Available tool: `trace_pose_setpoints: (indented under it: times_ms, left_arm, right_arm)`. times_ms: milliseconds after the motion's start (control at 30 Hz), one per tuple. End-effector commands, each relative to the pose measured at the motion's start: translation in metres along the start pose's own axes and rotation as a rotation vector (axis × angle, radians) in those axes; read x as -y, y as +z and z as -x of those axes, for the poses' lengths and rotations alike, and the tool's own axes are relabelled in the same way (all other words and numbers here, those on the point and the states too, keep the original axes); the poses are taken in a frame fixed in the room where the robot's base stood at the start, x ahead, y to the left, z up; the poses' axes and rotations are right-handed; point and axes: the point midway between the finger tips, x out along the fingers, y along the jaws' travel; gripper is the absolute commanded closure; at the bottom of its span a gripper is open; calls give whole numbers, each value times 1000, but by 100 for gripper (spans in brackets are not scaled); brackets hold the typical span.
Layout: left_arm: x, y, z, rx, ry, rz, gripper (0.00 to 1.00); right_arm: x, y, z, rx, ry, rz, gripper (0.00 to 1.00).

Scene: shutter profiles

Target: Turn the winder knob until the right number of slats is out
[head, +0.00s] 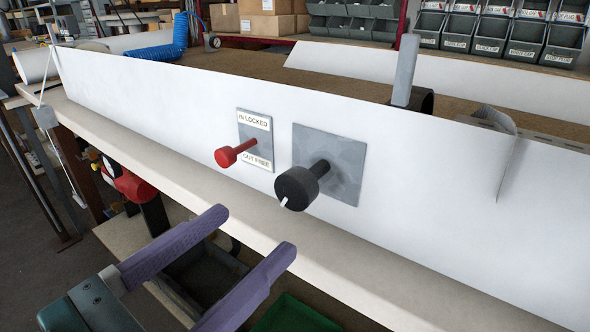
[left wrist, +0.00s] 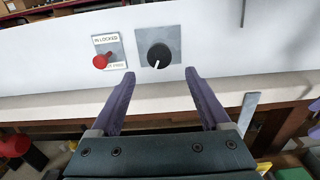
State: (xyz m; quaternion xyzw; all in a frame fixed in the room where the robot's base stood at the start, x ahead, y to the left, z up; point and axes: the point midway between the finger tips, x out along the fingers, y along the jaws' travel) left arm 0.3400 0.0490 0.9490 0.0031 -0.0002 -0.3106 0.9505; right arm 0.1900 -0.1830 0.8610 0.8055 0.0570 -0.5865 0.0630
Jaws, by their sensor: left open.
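The black winder knob (head: 297,187) stands out from a grey square plate (head: 345,160) on the white panel. A white mark on the knob points down and left. The knob also shows in the left wrist view (left wrist: 159,56), ahead of and between the fingertips. A red lock pin (head: 227,156) sits left of it on a small plate labelled "IN LOCKED" and "OUT FREE". My left gripper (head: 256,232) is open and empty, with purple fingers, in front of and below the knob, apart from it. I see no slats that I can make out for sure.
The long white panel (head: 420,180) stands along the pale bench edge (head: 240,215). Behind it are a blue coiled hose (head: 160,50), cardboard boxes (head: 268,18) and labelled grey bins (head: 490,38). A green bin (head: 295,315) lies below the bench. Space before the knob is clear.

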Motion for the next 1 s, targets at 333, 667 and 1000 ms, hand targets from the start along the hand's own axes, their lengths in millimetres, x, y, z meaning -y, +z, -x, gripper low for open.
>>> trace_pose_setpoints:
  times_ms: [333,667,1000]
  left_arm:
    - [-1,4,-65,4,3,5,20]
    - [-1,3,-90,1,3,5,20]
    - [-1,3,-90,1,3,6,37]
  right_arm:
    - [0,-3,10,0,-1,-1,15]
    - [0,-3,9,-1,-1,-1,15]
    - [0,-3,9,0,-1,-1,15]
